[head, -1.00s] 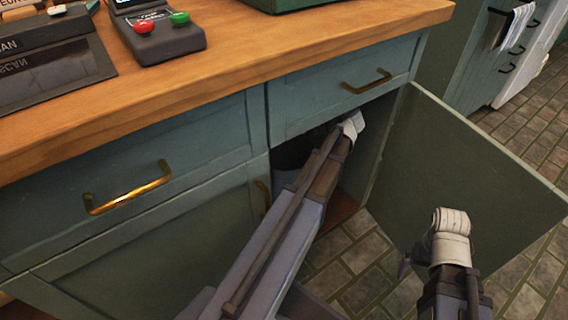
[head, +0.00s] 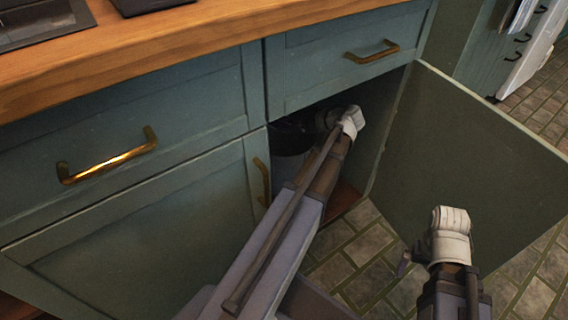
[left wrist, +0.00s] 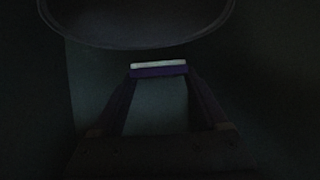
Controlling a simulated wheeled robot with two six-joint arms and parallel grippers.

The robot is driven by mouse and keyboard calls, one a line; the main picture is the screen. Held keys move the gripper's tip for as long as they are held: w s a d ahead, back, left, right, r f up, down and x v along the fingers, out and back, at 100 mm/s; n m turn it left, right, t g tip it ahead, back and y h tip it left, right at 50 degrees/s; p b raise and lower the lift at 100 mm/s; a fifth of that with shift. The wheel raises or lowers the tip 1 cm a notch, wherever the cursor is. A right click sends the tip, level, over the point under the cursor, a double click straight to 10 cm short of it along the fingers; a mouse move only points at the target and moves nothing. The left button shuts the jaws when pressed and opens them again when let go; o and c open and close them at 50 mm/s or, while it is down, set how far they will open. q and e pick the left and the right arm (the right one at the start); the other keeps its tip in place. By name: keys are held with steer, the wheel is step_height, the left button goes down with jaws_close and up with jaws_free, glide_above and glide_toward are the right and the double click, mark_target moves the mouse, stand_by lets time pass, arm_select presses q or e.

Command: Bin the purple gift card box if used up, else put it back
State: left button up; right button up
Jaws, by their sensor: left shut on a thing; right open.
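The purple gift card box (left wrist: 158,72) shows in the dark left wrist view as a purple bar with a pale top edge. My left gripper (left wrist: 159,77) is shut on it, holding it between the fingertips. In the head view my left arm reaches into the open cabinet, where the left gripper is in shadow and the box cannot be made out. A dark round bin (head: 290,166) stands inside the cabinet; its rim also shows beyond the box in the left wrist view (left wrist: 140,47). My right gripper (head: 404,266) is open, in front of the open door.
The cabinet door (head: 460,160) stands wide open to the right. A closed drawer (head: 340,65) is above the opening, under the wooden countertop (head: 200,35). Another closed cabinet door (head: 150,220) is on the left. Tiled floor (head: 365,255) shows below.

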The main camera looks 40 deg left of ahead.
arm_select(q)
steer(key=o, duration=1.2)
steer(key=shift+o, duration=0.2)
steer(key=shift+d+r, duration=0.1)
steer(key=p+v, duration=0.4)
steer(key=v, duration=0.3)
steer(key=shift+d, duration=0.3)
